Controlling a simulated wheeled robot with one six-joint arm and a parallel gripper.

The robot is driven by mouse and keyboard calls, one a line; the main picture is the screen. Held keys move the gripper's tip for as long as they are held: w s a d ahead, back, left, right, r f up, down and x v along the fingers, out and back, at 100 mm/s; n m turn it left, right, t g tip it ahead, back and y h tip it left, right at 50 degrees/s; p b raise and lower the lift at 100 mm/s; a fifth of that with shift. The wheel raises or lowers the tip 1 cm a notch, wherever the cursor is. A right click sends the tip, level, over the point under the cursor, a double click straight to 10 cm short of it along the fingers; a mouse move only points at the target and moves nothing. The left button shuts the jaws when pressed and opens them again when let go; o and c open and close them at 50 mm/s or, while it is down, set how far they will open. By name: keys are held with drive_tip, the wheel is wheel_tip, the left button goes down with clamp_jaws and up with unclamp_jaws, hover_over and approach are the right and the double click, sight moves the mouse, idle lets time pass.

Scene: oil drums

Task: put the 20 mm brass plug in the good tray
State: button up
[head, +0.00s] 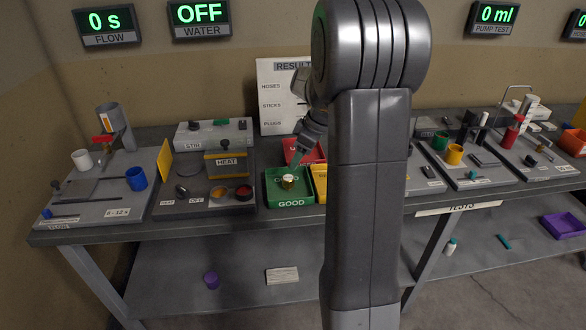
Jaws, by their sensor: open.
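The green tray marked GOOD (291,203) stands on the bench, left of my arm. A small brass-coloured plug with a pale top (289,182) is in this tray, upright as far as I can tell. Its size cannot be read at this distance. My gripper (297,163) points down just above and behind the plug, over the back of the green tray. It is open, and I see nothing held in it. The fingertips are small and dark here, and whether they touch the plug is unclear.
A red tray (305,148) lies behind and a yellow tray (319,183) to the right, both partly hidden by my arm. The HEAT station (225,165) stands close on the left. A results board (277,100) stands behind. The lower shelf is mostly clear.

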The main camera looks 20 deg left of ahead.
sight(288, 177)
drive_tip(key=shift+v, duration=1.75)
drive_tip(key=x, duration=1.3)
drive_tip(key=shift+d, duration=0.1)
drive_tip(key=shift+r, duration=2.25)
drive_tip(key=shift+w, duration=0.1)
